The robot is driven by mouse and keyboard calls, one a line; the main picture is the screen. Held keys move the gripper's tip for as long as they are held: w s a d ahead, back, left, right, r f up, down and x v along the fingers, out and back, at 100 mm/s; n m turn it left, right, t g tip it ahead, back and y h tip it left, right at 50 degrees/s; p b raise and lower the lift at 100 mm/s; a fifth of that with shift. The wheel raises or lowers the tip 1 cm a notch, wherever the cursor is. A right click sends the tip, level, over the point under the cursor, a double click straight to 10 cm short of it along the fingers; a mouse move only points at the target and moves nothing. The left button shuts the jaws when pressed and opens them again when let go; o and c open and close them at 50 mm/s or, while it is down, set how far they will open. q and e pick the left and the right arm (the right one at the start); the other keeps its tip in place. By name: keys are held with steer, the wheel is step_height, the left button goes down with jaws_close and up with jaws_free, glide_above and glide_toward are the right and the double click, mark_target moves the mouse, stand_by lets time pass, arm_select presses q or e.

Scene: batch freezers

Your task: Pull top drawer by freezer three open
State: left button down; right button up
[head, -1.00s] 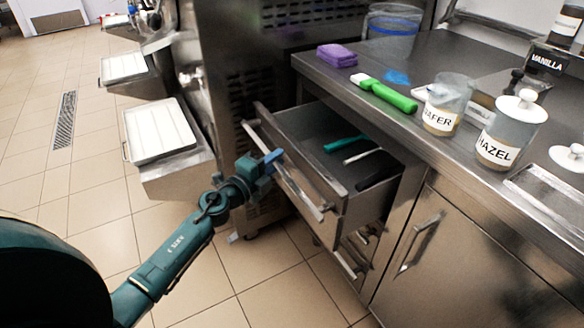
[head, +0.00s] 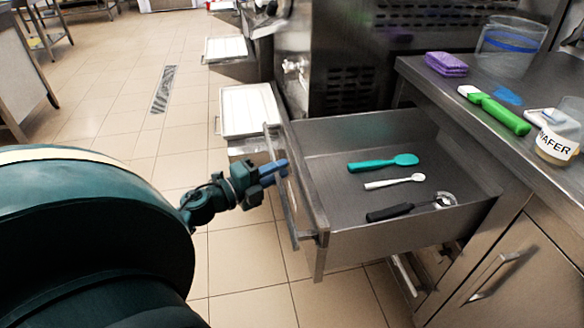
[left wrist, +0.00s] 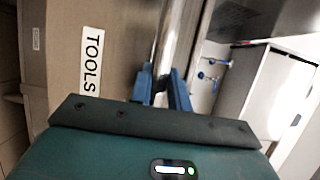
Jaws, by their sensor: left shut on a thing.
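The top drawer (head: 345,237) stands far out from the steel counter. Inside lie a teal spatula (head: 383,163), a white spoon (head: 394,181) and a black-handled tool (head: 410,207). My left gripper (head: 275,172) is at the bar handle on the drawer's front. In the left wrist view its blue fingers (left wrist: 162,90) are shut around the metal handle bar (left wrist: 165,45), beside a front labelled TOOLS (left wrist: 91,60). My right gripper is in neither view.
A freezer (head: 335,60) with a white tray (head: 249,108) stands behind the drawer. On the counter are a purple sponge (head: 446,64), a green-handled tool (head: 497,110), a clear tub (head: 508,48) and a WAFER jar (head: 560,138).

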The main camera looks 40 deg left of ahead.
arm_select(q)
steer(key=shift+s+a, duration=0.25)
steer(key=c, duration=1.3)
jaws_free()
steer(key=v, duration=1.3)
steer(key=shift+s, duration=0.15)
